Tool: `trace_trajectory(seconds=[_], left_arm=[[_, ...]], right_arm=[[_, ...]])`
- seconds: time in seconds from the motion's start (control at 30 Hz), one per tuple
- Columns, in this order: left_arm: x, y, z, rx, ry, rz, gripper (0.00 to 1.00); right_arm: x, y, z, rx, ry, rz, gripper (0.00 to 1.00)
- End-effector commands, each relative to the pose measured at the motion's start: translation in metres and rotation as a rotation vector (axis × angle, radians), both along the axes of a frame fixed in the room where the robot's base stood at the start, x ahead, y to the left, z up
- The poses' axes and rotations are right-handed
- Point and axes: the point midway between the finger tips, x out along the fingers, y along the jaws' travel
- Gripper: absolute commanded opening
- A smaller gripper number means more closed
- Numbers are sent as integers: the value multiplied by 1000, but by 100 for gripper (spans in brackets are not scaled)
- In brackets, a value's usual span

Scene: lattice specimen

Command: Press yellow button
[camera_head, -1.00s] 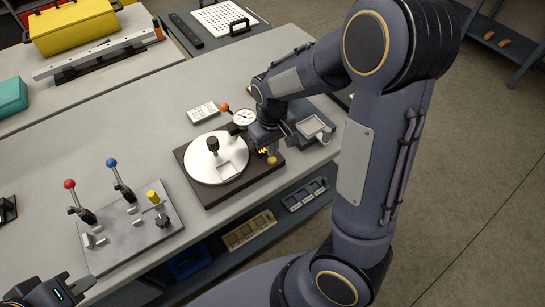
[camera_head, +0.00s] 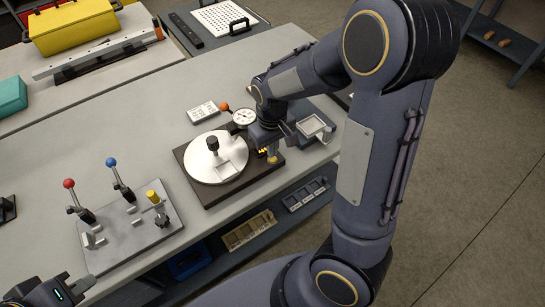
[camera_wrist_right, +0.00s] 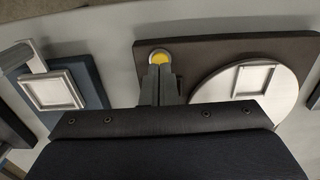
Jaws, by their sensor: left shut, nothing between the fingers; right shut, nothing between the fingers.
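The yellow button (camera_wrist_right: 159,56) is round with a pale ring, at the edge of a dark base plate (camera_wrist_right: 214,50). In the head view the button (camera_head: 273,159) is partly hidden by my right gripper. My right gripper (camera_wrist_right: 159,69) is shut and empty, with its fingertips at the button, covering its near part in the wrist view. I cannot tell whether they touch it. The right gripper also shows in the head view (camera_head: 270,147), pointing down. My left gripper (camera_head: 84,286) is at the lower left, away from the button, shut and empty.
A white disc (camera_head: 217,157) with a black knob sits on the base plate. A dial gauge (camera_head: 243,117) and a small square tray (camera_head: 313,126) stand close to my right gripper. A grey lever panel (camera_head: 130,235) with red, blue and yellow tops lies left. Bench room between is clear.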

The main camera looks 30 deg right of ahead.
Motion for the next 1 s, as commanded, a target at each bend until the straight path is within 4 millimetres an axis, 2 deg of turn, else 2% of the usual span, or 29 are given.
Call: trace_trajectory(seconds=[0.63,0.87,1.0], left_arm=[[0,0,-17,0,0,0,0],[0,0,-15,0,0,0,0],[0,0,-7,0,0,0,0]], right_arm=[[0,0,-21,0,1,0,0],[0,0,-19,0,0,0,0],[0,0,-10,0,0,0,0]])
